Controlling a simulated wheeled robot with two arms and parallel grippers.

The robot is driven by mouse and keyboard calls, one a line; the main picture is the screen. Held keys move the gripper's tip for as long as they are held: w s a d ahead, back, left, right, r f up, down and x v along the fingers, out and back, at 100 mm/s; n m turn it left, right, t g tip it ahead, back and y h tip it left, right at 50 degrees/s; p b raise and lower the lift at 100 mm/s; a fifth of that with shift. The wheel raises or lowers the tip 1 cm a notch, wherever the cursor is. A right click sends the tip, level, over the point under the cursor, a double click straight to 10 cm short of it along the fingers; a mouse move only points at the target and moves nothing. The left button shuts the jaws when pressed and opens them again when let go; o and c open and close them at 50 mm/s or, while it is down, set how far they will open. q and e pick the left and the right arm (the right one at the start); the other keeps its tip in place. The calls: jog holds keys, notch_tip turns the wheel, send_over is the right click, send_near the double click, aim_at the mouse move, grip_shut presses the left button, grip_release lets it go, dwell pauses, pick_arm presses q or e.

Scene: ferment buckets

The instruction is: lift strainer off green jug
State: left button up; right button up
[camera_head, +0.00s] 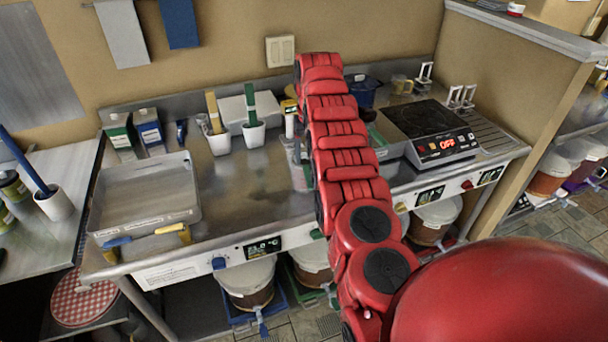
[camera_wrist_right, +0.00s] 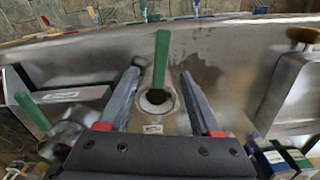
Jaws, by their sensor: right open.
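In the right wrist view my right gripper (camera_wrist_right: 160,74) is open, its two grey fingers spread either side of a green strip. The strip rises from a pale round vessel (camera_wrist_right: 143,98) with a dark opening; it looks like the green jug, but I cannot make out the strainer clearly. The fingers do not visibly touch it. In the head view my red right arm reaches over the counter and hides its own gripper. A clear vessel (camera_head: 297,170) stands partly behind that arm. My left gripper is not in view.
A metal tray (camera_head: 112,192) is at the counter's left, with cartons (camera_head: 149,133) behind it. Two white cups, one with a green-handled tool (camera_head: 254,134), stand near the back. A hotplate (camera_head: 428,118) reading OFF and a blue pot (camera_head: 362,94) are right of my arm.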

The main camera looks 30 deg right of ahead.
aim_at(309, 176)
jog(key=shift+s+d+f+p, duration=0.15)
jog(key=shift+f+p, duration=0.15)
jog(key=shift+f, duration=0.25)
jog(key=shift+f+p, duration=0.3)
jog(key=shift+f, duration=0.75)
jog(key=shift+a+f+p, duration=0.25)
jog(key=shift+f+p, duration=0.6)
jog(key=shift+p, duration=0.35)
jog(key=f, duration=0.3)
jog(key=shift+w+f, duration=0.2)
jog(key=shift+w, duration=0.05)
grip_shut()
